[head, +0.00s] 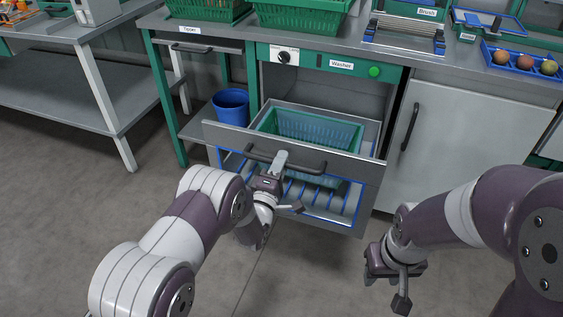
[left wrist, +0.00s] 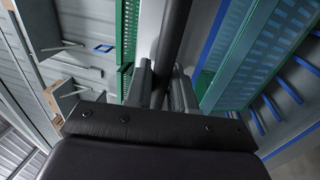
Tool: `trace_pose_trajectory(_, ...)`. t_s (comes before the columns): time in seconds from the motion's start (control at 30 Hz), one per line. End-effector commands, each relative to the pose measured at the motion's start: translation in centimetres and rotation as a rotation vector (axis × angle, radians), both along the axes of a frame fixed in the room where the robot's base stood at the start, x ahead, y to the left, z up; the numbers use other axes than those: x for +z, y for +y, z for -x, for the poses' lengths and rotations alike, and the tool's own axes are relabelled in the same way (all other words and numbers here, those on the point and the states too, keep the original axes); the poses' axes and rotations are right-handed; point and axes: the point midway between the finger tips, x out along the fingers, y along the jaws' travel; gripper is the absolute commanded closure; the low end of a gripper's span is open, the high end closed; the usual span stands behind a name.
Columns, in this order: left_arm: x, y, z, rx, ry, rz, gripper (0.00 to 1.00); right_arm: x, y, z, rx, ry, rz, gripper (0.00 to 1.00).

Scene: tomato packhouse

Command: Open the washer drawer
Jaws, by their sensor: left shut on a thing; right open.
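The washer drawer (head: 345,168) is pulled out from the washer, below the green panel labelled Washer (head: 340,66). A green basket (head: 335,132) sits inside the drawer. The drawer has a dark bar handle (head: 300,168) on its front. My left gripper (head: 279,163) is shut on this handle, near its left part. In the left wrist view the handle (left wrist: 174,35) runs between the fingers of the gripper (left wrist: 172,85). My right gripper (head: 395,290) is open and empty, low in front of the cabinet and apart from the drawer.
A blue bucket (head: 231,106) stands on a low shelf left of the drawer. A closed grey cabinet door (head: 450,145) is at the right. Green crates (head: 300,18) and a blue tray of tomatoes (head: 515,68) are on the counter. The floor at left (head: 60,200) is clear.

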Motion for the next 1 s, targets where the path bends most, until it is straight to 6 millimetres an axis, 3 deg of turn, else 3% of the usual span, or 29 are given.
trace_pose_trajectory(0.27, -0.1, 0.0, 0.0, 0.000, 0.003, -0.001, 1.00, 0.0, 0.0, 0.0, 0.000, 0.000, 0.000, 0.57)
trace_pose_trajectory(0.3, -0.1, 0.0, 0.0, 0.000, 0.003, -0.001, 0.67, 0.0, 0.0, 0.0, 0.000, 0.000, 0.000, 0.57)
trace_pose_trajectory(0.33, -0.1, 0.0, 0.0, 0.000, 0.003, -0.001, 0.60, 0.0, 0.0, 0.0, 0.000, 0.000, 0.000, 0.57)
trace_pose_trajectory(0.67, -0.1, 0.1, 0.4, 0.000, 0.001, 0.000, 0.60, 0.2, 0.0, 0.0, 0.000, 0.000, 0.000, 0.57)
trace_pose_trajectory(0.77, -0.3, 0.7, 2.0, 0.000, 0.004, -0.001, 0.60, 0.6, 0.0, 0.0, 0.000, 0.000, 0.000, 0.57)
trace_pose_trajectory(1.0, -1.6, 2.7, 8.1, 0.001, 0.006, -0.002, 0.60, 1.7, 0.0, 0.0, 0.000, 0.000, 0.000, 0.57)
